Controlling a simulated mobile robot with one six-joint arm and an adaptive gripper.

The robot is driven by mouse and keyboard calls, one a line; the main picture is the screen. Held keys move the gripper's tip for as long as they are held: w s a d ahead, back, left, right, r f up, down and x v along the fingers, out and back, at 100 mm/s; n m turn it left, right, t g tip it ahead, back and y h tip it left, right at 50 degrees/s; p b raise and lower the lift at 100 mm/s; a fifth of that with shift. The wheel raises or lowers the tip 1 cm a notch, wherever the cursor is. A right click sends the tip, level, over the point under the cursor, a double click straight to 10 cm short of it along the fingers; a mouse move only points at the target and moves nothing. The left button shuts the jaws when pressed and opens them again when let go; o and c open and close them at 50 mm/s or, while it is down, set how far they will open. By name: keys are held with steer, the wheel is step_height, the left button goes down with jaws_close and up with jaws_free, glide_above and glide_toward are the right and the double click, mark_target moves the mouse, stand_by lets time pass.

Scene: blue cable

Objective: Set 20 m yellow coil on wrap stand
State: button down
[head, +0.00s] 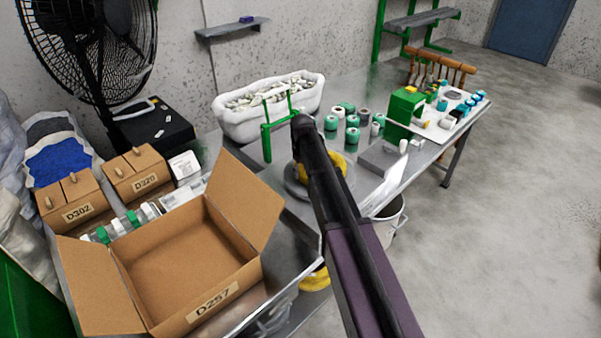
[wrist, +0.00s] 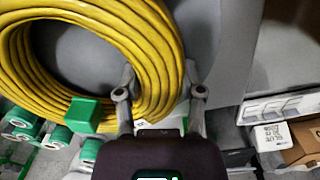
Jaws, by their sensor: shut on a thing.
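A yellow coil (head: 339,164) shows in the head view over a round grey plate (head: 296,190) on the metal table, partly hidden by my arm. In the wrist view the coil (wrist: 152,58) fills the upper left, with its near side between my fingers. My gripper (wrist: 160,92) is shut on this side of the coil. A grey surface lies behind the coil; I cannot tell whether they touch. A green forked stand (head: 266,141) rises just left of my gripper in the head view. Another yellow coil (head: 316,279) sits lower, below the table top, partly hidden.
An open cardboard box (head: 190,262) stands at the front left. A white tub (head: 262,122) is behind the green stand. Several green spools (head: 331,122) and a grey block (head: 382,157) stand to the right. A white bucket (head: 391,215) is below the table edge.

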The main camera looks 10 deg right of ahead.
steer(key=shift+f, duration=0.15)
stand_by(0.3)
jaws_free()
stand_by(0.5)
steer(key=shift+r+p, duration=3.45)
steer(key=shift+r, duration=0.1)
steer(key=s+d+r+m+p, duration=0.1)
steer(key=s+d+m, duration=0.1)
steer(key=s, duration=1.1)
steer(key=s+d+r+m+p, duration=0.1)
steer(key=s+d+r+m, duration=0.1)
steer(key=s, duration=1.1)
steer(key=shift+s+d+p, duration=0.4)
steer(key=shift+d, duration=0.15)
